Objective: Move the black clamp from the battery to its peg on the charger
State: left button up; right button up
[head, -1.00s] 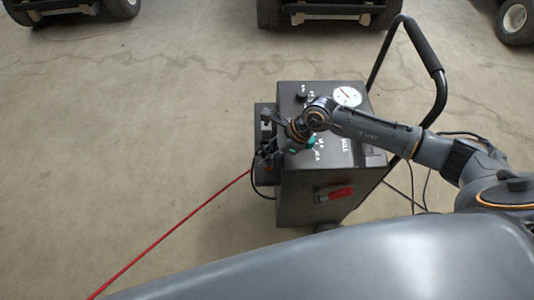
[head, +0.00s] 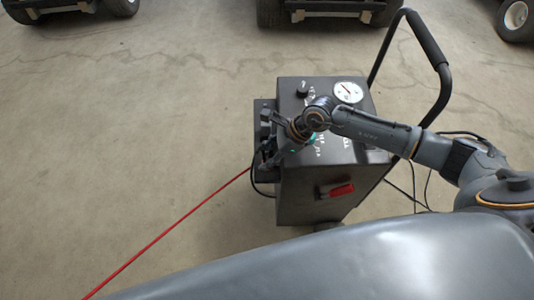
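The charger (head: 300,205) is a dark upright box with a dial and white markings on top. My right gripper (head: 267,137) is at its left side, over a dark side bracket (head: 262,108). Its two dark fingers look spread apart. A black cable (head: 256,186) loops below the fingers along the charger's left side. The black clamp cannot be told apart from the dark fingers and bracket; the peg is not clear either. The battery is not recognizable in view. My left gripper is out of view.
A red cable (head: 170,231) runs over the floor from the charger to the lower left. A red part (head: 341,188) sits on the charger's front. A tall black handle (head: 440,75) rises on the right. Parked carts (head: 328,12) stand at the back.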

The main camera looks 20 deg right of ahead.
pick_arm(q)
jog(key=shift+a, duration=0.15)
pick_arm(e)
jog(key=v, duration=0.8)
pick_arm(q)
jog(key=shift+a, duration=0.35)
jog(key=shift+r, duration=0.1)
pick_arm(e)
jog(key=shift+r, duration=0.1)
